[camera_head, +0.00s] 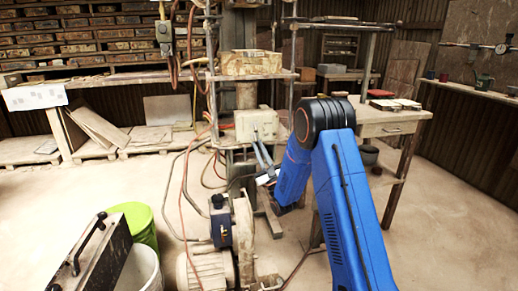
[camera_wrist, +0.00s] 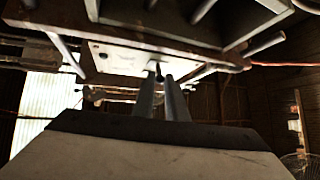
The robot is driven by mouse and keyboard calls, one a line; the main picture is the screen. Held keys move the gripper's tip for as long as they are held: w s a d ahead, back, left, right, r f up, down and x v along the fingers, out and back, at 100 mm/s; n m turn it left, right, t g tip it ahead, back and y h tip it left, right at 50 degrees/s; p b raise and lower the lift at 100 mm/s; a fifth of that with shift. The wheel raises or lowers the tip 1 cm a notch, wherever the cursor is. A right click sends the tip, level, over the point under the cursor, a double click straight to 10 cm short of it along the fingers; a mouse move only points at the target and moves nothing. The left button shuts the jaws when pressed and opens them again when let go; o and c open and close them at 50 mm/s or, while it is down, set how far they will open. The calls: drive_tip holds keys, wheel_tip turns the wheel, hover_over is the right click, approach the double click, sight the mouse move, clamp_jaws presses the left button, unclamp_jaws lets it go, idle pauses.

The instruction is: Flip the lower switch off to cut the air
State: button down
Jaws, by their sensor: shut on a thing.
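A pale switch box (camera_head: 250,122) sits low on the front of the press (camera_head: 245,95). In the wrist view its light face (camera_wrist: 120,62) hangs at the top, with a small dark switch lever (camera_wrist: 158,68) sticking out. My gripper (camera_head: 255,138) reaches up to the box from below. In the wrist view the two long fingers of my gripper (camera_wrist: 160,80) meet around the lever, shut on it at the tips. The lever is too small to see in the head view, and its on or off position is hard to tell.
Another box (camera_head: 165,34) with cables hangs higher at the left of the press. A motor (camera_head: 207,270) and loose hoses stand on the floor below. A wooden table (camera_head: 385,128) is close to the right of my arm.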

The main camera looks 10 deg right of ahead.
idle(0.5)
drive_tip(key=c, duration=1.8)
unclamp_jaws()
drive_tip(key=shift+o, duration=0.2)
drive_tip(key=shift+f, duration=0.15)
